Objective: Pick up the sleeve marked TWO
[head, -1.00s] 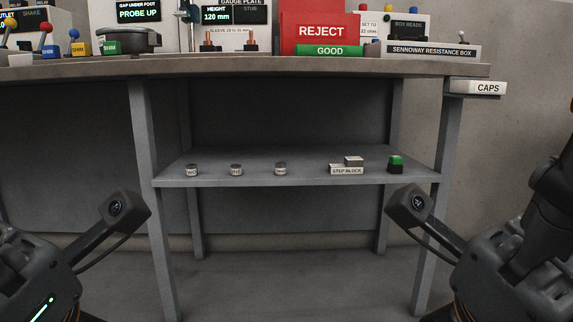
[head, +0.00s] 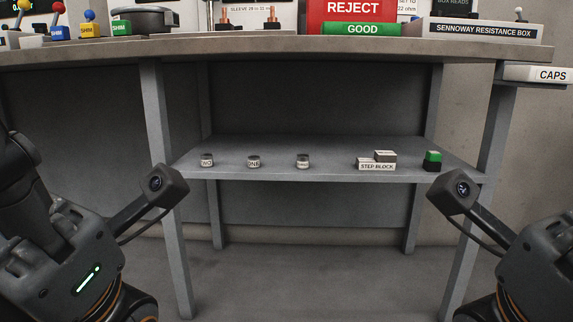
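Three small grey sleeves with pale labels stand apart in a row on the lower shelf in the head view. The leftmost sleeve (head: 207,160) shows letters that look like the end of TWO. The middle one (head: 254,162) reads ONE. The label of the right one (head: 303,162) is too small to read. Both my arms show at the bottom corners, each with a camera on a bracket, well in front of the shelf. The fingers of both grippers are outside the picture, and nothing of mine touches a sleeve.
The grey lower shelf (head: 330,148) also holds a step block (head: 377,166) and a green and black block (head: 432,161). The worktop (head: 300,46) hangs above it, with legs (head: 167,200) and (head: 480,190) at the sides. Open floor lies before the table.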

